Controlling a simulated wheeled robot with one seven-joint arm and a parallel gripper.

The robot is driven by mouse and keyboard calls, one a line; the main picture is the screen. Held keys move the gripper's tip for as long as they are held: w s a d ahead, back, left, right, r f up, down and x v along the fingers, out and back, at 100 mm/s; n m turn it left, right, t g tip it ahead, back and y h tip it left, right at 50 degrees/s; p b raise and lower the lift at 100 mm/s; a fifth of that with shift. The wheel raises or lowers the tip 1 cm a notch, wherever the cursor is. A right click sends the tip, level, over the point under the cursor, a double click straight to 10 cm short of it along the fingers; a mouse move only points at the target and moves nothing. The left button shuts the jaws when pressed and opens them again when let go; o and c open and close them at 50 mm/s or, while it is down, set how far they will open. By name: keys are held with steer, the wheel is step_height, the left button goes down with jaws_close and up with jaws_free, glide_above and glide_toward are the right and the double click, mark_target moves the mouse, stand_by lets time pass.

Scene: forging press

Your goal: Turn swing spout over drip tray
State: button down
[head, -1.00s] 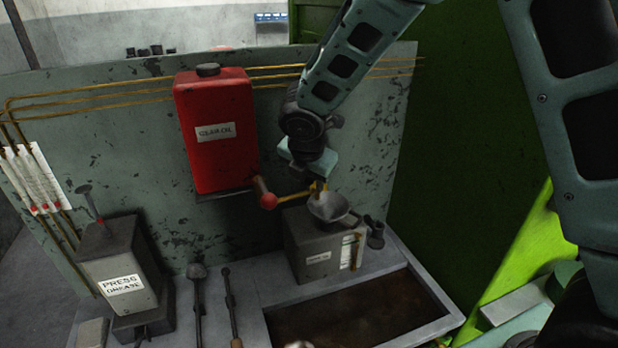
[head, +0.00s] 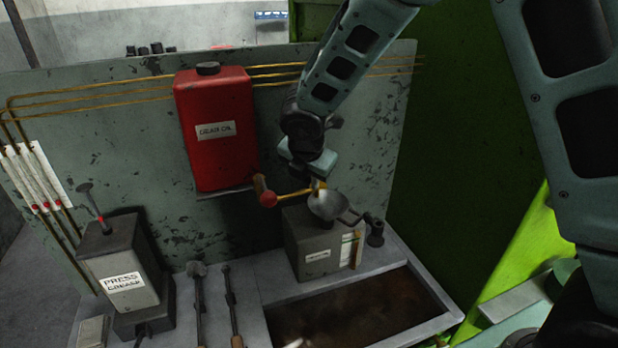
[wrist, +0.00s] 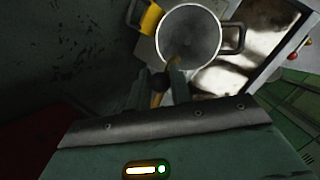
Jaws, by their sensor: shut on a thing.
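The swing spout (head: 291,196) is a thin brass pipe running right from the valve under the red gear oil tank (head: 213,150). Its outer end is over the grey funnel (head: 328,207), not over the drip tray. My gripper (head: 317,182) is at that end, shut on the spout. The drip tray (head: 360,312), with a brown stained floor, lies in front of the funnel's box.
The funnel stands on a grey box (head: 310,245). A small dark pot (head: 375,231) is right of it. A red ball (head: 268,199) is at the valve. A press grease pump (head: 122,265) and two long tools (head: 198,295) are at left. A green wall (head: 440,150) bounds the right.

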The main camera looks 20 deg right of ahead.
steer(key=shift+s+f, duration=0.35)
steer(key=s+a+m+g+h+b, duration=0.1)
steer(key=s+m+g+h+b, duration=0.1)
steer(key=s+m, duration=0.4)
steer(key=shift+s+a+m+b, duration=0.2)
steer(key=shift+s+m+b, duration=0.15)
steer(key=shift+m+b, duration=0.4)
steer(key=shift+f, duration=0.1)
steer(key=c, duration=1.4)
jaws_free()
steer(key=shift+c, duration=0.2)
steer(key=shift+o, duration=0.7)
steer(key=shift+w, duration=0.1)
